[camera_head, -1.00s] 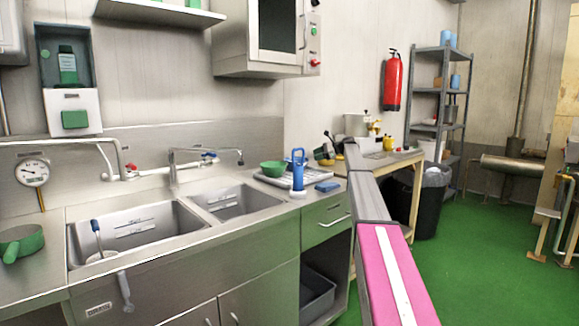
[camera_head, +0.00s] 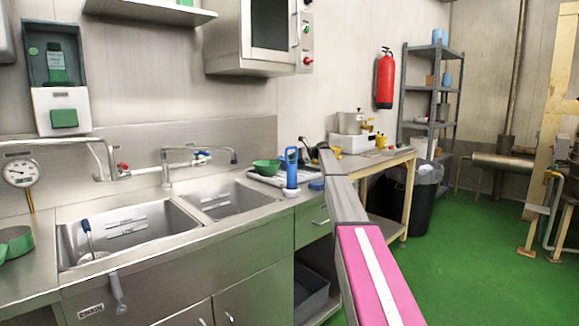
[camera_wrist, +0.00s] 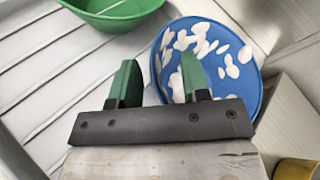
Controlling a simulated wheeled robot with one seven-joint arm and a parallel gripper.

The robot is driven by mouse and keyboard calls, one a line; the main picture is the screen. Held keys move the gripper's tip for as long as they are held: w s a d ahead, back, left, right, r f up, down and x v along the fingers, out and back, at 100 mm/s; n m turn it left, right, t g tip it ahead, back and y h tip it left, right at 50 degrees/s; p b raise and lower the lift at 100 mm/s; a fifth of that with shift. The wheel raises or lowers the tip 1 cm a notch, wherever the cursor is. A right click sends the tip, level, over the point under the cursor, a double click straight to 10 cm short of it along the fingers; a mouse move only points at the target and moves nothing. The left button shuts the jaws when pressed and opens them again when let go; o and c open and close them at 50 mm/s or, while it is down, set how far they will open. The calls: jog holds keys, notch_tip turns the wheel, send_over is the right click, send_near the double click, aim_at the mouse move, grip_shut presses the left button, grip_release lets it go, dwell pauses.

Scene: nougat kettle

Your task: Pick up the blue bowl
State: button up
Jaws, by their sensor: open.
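The blue bowl (camera_wrist: 251,71) is on the right in the wrist view and holds several white pieces. My gripper (camera_wrist: 157,78) is open, with two green fingers. In the picture, the left finger is outside the bowl's left rim and the right finger overlaps the bowl's inside. I cannot tell their height above the rim, and no grip shows. In the head view my gripper (camera_head: 308,152) is small and partly hidden by my arm. I cannot make out the bowl for certain there.
A green bowl (camera_wrist: 112,18) sits on a white ribbed drainer (camera_wrist: 45,65) left of the blue bowl; it also shows in the head view (camera_head: 266,168). A blue upright bottle-like object (camera_head: 291,168) stands beside the drainer. A yellow round item (camera_wrist: 296,169) is at the wrist view's lower right.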

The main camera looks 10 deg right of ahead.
jog(key=shift+w+a+f, duration=0.1)
jog(key=shift+a, duration=0.1)
grip_shut()
